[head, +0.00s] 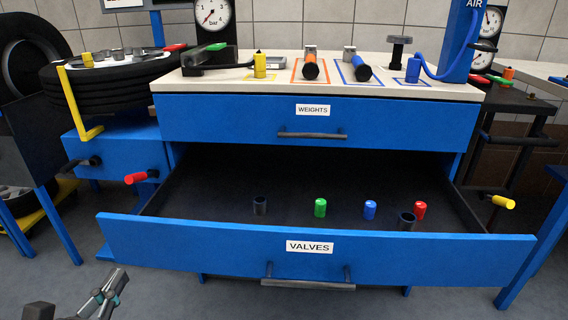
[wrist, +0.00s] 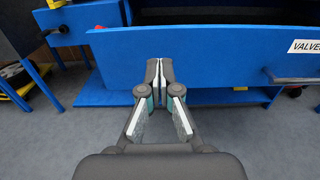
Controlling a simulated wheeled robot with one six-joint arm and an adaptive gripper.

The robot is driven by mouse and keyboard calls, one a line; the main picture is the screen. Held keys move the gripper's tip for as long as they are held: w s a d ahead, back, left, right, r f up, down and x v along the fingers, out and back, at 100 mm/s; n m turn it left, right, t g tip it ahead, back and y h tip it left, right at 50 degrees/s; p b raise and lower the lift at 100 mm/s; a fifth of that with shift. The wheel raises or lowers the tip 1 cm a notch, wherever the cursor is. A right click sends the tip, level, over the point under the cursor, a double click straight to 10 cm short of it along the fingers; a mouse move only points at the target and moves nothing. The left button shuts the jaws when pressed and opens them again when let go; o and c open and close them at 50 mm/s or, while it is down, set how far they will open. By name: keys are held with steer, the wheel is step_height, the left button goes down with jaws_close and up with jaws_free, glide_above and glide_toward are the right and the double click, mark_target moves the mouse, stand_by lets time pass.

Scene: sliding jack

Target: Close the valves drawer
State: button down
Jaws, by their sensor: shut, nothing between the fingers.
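The blue valves drawer (head: 200,255) is pulled well out below the closed weights drawer (head: 230,118). Its label reads VALVES, with a dark bar handle (head: 308,279) below the label. Inside it are green, blue and red caps and two dark cups. In the wrist view the drawer front (wrist: 200,50) runs across the top, with its label cut at the right edge. My gripper (wrist: 159,66) is shut and empty, pointing at the left part of the drawer front. In the head view my gripper (head: 113,284) is at the lower left, in front of the drawer's left end, apart from the handle.
The countertop (head: 420,88) holds a gauge, valves and an air post. A tyre stack (head: 100,85) stands at left over a blue cabinet with red and black knobs. A dark side table (head: 520,105) is at right. Grey floor (head: 180,300) in front is clear.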

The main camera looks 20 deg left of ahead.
mark_target(156, 223)
steer(key=x, duration=1.2)
steer(key=shift+w+d, duration=0.1)
steer(key=shift+w, duration=0.05)
